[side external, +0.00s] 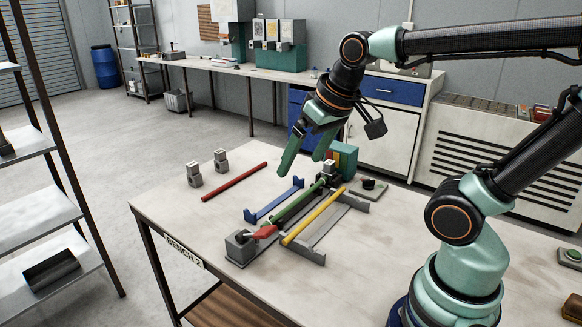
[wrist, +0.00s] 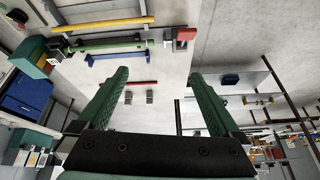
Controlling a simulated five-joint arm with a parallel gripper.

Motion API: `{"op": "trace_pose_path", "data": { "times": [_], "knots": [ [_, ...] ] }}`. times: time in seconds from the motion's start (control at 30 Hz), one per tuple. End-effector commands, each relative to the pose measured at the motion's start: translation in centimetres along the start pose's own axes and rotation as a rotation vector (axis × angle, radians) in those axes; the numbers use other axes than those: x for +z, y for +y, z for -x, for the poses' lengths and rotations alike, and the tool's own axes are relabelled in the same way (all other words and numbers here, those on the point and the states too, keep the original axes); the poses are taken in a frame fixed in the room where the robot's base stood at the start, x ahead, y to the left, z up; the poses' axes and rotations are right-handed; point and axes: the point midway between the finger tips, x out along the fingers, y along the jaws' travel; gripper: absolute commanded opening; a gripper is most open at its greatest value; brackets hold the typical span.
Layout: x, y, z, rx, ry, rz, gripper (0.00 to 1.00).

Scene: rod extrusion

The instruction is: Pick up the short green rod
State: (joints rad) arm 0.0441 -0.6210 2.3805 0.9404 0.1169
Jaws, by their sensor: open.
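In the wrist view the green rod (wrist: 108,43) shows at upper left, beyond my fingers. My gripper (side external: 301,165) is open and empty, with its fingers pointing down to the left, above and behind the rod and apart from it. In the wrist view my gripper (wrist: 160,73) shows both green fingers spread wide. Whether the rod's far end is held cannot be told.
A red rod (side external: 234,182) lies on the bench to the left, near two small grey blocks (side external: 194,174). A grey rail (side external: 310,250) lies under the yellow rod. The bench's left front (side external: 180,215) is clear.

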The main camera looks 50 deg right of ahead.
Motion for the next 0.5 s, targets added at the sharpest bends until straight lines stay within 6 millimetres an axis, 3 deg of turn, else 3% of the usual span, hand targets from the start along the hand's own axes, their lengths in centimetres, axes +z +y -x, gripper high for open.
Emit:
{"op": "trace_pose_path", "data": {
  "times": [0.13,0.17,0.27,0.5],
  "knots": [
    [1.7,-0.8,-0.1,-0.019,0.040,0.120,1.00],
    [1.9,-0.9,-0.1,-0.020,0.043,0.134,0.92],
    [2.2,-1.0,-0.2,-0.023,0.050,0.157,0.54],
    [2.3,-1.0,-0.2,-0.023,0.049,0.159,0.54]
  ]
}}
